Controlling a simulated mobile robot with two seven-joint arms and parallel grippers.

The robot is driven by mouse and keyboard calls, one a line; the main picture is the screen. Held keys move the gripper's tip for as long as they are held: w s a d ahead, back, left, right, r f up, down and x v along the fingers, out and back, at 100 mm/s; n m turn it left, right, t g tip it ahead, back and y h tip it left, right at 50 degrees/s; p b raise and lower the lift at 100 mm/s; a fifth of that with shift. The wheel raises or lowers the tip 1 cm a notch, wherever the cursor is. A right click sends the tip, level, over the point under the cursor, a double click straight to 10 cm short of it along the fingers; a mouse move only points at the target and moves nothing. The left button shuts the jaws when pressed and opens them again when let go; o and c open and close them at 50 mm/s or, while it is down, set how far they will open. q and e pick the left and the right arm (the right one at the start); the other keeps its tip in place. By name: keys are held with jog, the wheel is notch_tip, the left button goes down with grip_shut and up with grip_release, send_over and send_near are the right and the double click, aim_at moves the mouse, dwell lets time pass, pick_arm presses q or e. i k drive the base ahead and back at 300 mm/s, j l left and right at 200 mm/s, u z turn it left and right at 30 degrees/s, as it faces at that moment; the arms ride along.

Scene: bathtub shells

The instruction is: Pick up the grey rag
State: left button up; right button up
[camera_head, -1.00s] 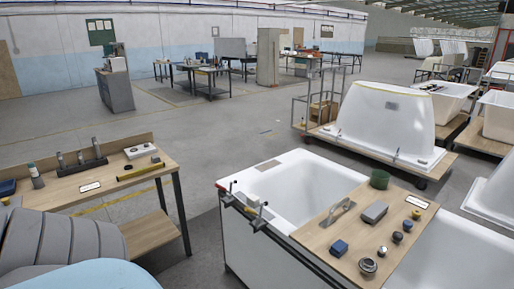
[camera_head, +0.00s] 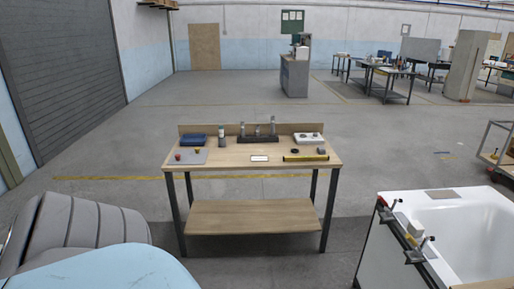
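A wooden workbench (camera_head: 230,174) stands ahead. A flat grey piece (camera_head: 187,160) lies at its left end, with small red and yellow knob-like items on it; I cannot tell if this piece is the grey rag. A blue folded or box-like item (camera_head: 193,140) lies just behind it. Neither gripper is in view.
The bench also holds a dark rack (camera_head: 258,139), a grey bottle (camera_head: 221,139), a white device (camera_head: 309,139) and a yellow level (camera_head: 306,158). A white bathtub (camera_head: 465,217) with clamps on its edge stands at the right. Open floor lies behind the bench.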

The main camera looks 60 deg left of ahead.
aim_at(320, 150)
jog(key=u, duration=1.4)
jog(key=z, duration=2.1)
jog(key=u, duration=2.05)
jog(key=i+u, duration=0.2)
jog(key=i, duration=0.3)
jog(key=i+l+u, duration=0.15)
jog(key=i, duration=0.4)
jog(key=i+l+u, duration=0.2)
jog(key=i, duration=0.3)
